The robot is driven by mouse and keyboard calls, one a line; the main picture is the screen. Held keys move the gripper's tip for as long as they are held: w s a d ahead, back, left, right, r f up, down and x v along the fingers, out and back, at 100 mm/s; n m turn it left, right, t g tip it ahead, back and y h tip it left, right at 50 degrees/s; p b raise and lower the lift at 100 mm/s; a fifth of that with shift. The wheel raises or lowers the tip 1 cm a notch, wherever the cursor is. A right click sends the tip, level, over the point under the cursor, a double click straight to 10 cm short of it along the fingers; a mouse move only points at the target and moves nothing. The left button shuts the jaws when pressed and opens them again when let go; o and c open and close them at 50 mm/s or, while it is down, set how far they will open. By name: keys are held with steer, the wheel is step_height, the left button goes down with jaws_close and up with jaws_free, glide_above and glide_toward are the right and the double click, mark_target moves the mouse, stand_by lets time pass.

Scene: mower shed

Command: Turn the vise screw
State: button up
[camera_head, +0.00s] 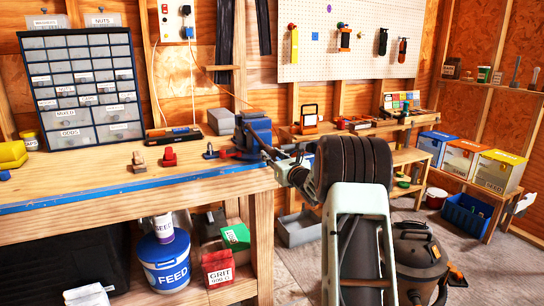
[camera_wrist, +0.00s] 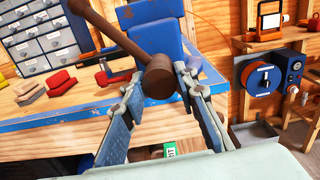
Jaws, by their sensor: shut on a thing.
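The blue vise (camera_head: 252,135) is fixed at the right front corner of the wooden bench; its large blue body also fills the middle of the wrist view (camera_wrist: 152,35). The brown vise screw (camera_wrist: 160,80) ends in a round head facing me, with a long bar handle (camera_wrist: 118,33) slanting up to the left. My gripper (camera_wrist: 162,84) has its two fingers on either side of the round head, shut on it. In the head view my gripper (camera_head: 276,160) reaches the vise from the right, and the screw is mostly hidden there.
A drawer cabinet (camera_head: 82,88) stands behind. A grey tray (camera_head: 298,228) and a shop vacuum (camera_head: 420,255) are on the floor.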

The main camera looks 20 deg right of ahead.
steer(key=shift+c, duration=0.8)
steer(key=shift+f+m+b, duration=0.1)
steer(key=shift+m+b, duration=0.2)
steer(key=shift+b, duration=0.25)
